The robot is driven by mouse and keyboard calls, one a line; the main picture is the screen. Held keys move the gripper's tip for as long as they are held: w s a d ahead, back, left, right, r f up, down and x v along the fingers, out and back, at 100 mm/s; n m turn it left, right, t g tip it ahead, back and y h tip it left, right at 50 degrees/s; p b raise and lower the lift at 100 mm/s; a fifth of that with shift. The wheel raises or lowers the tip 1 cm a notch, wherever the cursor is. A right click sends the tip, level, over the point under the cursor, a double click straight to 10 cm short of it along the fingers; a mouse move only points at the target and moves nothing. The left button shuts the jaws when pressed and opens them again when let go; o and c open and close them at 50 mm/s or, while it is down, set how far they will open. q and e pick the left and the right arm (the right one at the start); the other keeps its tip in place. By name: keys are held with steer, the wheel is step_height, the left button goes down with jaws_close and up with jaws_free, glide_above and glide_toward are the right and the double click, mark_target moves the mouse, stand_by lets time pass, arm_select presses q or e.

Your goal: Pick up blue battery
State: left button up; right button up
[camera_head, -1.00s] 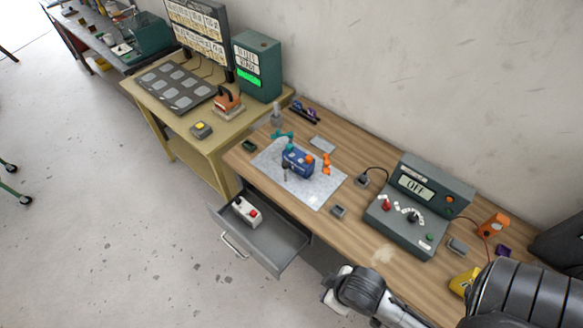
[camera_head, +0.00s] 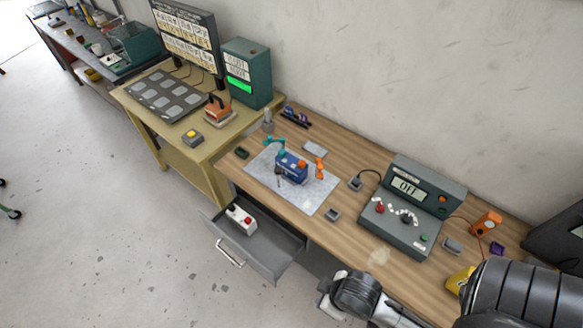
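A blue block-like object (camera_head: 291,166), which may be the blue battery, sits on a light grey mat (camera_head: 318,195) on the wooden workbench. It has an orange part at its upper right and a dark part at its left end. A white box with a red button (camera_head: 240,219) lies in the open drawer (camera_head: 268,246) below the bench. My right arm comes in from the lower right, and its gripper (camera_head: 328,301) is at the bench's front edge, well apart from the blue object. Its fingers are too unclear to read. My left gripper is out of view.
A green control box with an OFF display (camera_head: 408,187) stands right of the mat. An orange device (camera_head: 486,224) and a yellow item (camera_head: 459,279) are farther right. A yellow table (camera_head: 183,150) adjoins at the left. The open drawer juts out in front.

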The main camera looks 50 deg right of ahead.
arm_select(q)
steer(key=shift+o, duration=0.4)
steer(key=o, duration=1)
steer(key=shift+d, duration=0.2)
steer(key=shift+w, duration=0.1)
